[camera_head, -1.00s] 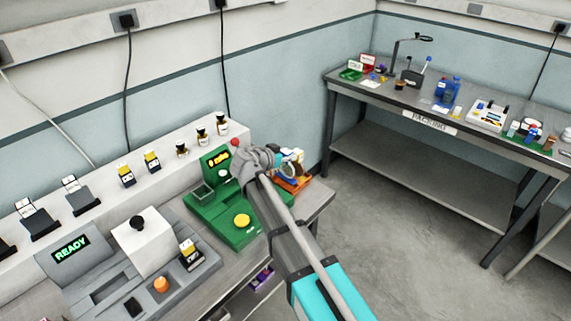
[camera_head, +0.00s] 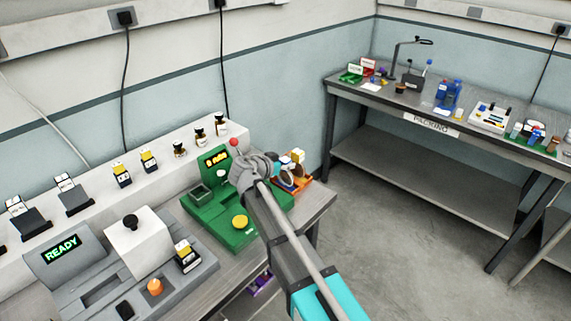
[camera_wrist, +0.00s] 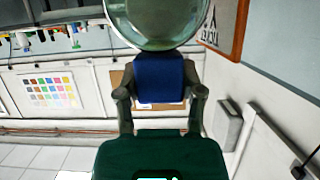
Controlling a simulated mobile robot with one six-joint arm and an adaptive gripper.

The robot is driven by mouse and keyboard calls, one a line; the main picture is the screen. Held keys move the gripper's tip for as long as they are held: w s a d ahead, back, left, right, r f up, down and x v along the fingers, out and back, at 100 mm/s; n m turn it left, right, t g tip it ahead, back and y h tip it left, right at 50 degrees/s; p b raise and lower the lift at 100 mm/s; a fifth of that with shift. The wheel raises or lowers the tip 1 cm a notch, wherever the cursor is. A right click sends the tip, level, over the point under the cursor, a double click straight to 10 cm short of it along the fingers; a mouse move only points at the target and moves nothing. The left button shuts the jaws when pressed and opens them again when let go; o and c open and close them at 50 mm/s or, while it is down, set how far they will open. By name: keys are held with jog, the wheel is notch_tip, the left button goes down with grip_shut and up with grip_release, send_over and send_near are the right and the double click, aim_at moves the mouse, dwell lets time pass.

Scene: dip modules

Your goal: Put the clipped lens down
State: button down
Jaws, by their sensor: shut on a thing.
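In the wrist view my gripper (camera_wrist: 160,92) is shut on a blue clip (camera_wrist: 160,72), one finger on each side. The clip carries a round clear lens (camera_wrist: 157,22), cut off by the top edge of the picture. The lens is held up, with the room showing behind it. In the head view my gripper is largely hidden behind my own wrist, above the right end of the near bench. I cannot make out the lens clearly there.
An orange tray (camera_head: 304,184) with several small items lies at the near bench's right end. Next to it is a green device (camera_head: 222,228) with a yellow button. A grey station (camera_head: 90,285) reads READY. A packing table (camera_head: 445,110) with several items stands across an open floor.

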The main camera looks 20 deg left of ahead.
jog(key=c, duration=0.7)
grip_release()
jog(key=shift+f, duration=0.15)
jog(key=o, duration=0.5)
jog(key=shift+d, duration=0.1)
jog(key=shift+r, duration=0.2)
jog(key=shift+s+r+p, duration=0.15)
jog(key=shift+s+p, duration=0.05)
jog(key=shift+p, duration=0.15)
jog(key=p+v, duration=0.4)
jog(key=v, duration=0.7)
jog(key=shift+s, duration=0.25)
jog(key=shift+r, duration=0.1)
